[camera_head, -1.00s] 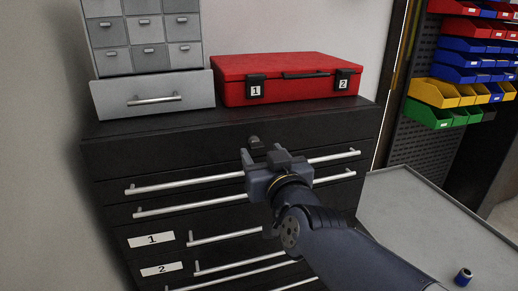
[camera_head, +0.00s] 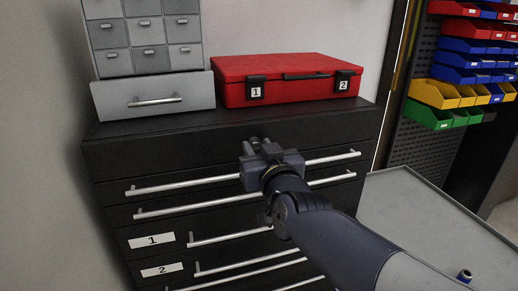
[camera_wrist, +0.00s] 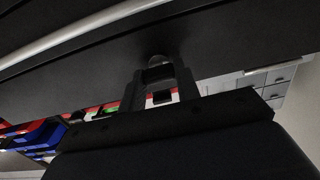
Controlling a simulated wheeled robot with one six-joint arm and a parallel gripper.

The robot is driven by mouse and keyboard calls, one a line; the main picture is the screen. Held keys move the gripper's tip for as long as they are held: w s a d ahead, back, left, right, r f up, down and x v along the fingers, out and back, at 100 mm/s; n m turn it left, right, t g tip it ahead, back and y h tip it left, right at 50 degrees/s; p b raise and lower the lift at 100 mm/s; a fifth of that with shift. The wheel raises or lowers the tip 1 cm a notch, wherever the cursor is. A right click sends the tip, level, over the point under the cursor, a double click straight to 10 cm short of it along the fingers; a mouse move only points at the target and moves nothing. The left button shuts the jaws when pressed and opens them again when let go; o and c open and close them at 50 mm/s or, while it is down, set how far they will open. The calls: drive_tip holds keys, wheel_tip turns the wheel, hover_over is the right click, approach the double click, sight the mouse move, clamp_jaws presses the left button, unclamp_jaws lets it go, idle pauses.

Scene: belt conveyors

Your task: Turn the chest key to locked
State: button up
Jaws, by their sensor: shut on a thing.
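The black drawer chest (camera_head: 125,158) stands against the wall. My gripper (camera_head: 257,144) is at the plain top band of its front, above the upper long handle. In the wrist view my gripper (camera_wrist: 158,76) is shut on a small dark rounded piece, the chest key (camera_wrist: 156,60), against the black panel. Most of the key is hidden between the fingers. In the head view the gripper covers the key, and its turn position cannot be read.
Long silver handles (camera_head: 190,183) run across the drawer fronts just below my gripper. A red case (camera_head: 300,70) and grey drawer units (camera_head: 110,95) stand on the chest. A grey worktop (camera_head: 420,215) and coloured bins (camera_head: 440,95) are at right.

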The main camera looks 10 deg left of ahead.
drive_tip(key=c, duration=0.4)
drive_tip(key=shift+n, duration=0.3)
drive_tip(key=n+p, duration=0.1)
drive_tip(key=n, duration=0.2)
drive_tip(key=shift+p, duration=0.35)
drive_tip(key=n+p, duration=0.1)
drive_tip(key=n, duration=0.3)
drive_tip(key=shift+a+n, duration=0.1)
drive_tip(key=shift+n, duration=0.2)
drive_tip(key=n+p, duration=0.1)
drive_tip(key=n, duration=0.3)
drive_tip(key=shift+s+f, duration=0.1)
drive_tip(key=n+p, duration=0.1)
drive_tip(key=n, duration=0.4)
drive_tip(key=shift+f, duration=0.1)
drive_tip(key=shift+n, duration=0.5)
